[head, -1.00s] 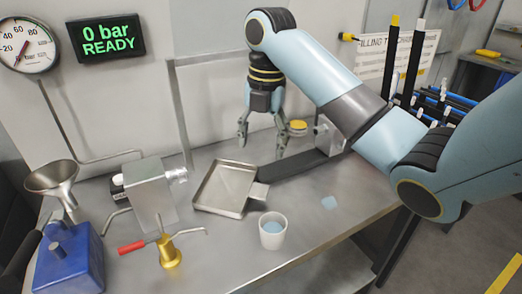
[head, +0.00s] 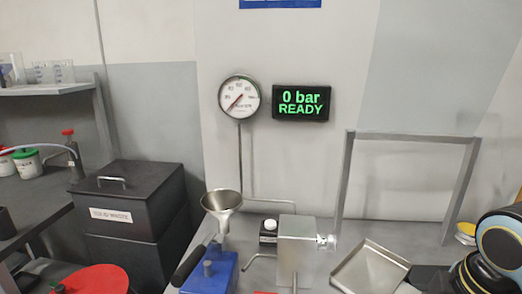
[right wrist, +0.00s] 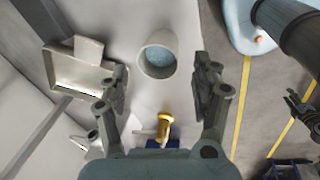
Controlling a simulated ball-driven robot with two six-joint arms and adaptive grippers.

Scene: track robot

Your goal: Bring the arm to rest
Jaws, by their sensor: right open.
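My right gripper (right wrist: 163,80) is open and empty in the right wrist view. It hangs above the metal bench, with its two fingers apart. A white cup (right wrist: 146,70) of blue liquid shows beyond the fingertips, between them in the picture; I see no contact. Part of my right arm (head: 492,250) shows at the lower right of the head view, but its gripper is out of that view. A dark gripper-like shape (right wrist: 302,106), probably my left gripper, is at the right edge of the wrist view, too small to read.
A metal tray (head: 345,272) lies beside the steel block (head: 297,240) on the bench. A funnel (head: 221,203) stands above a blue box (head: 222,275). The gauge (head: 239,97) and a display (head: 301,103) reading 0 bar READY hang behind. A black waste bin (head: 120,225) stands left.

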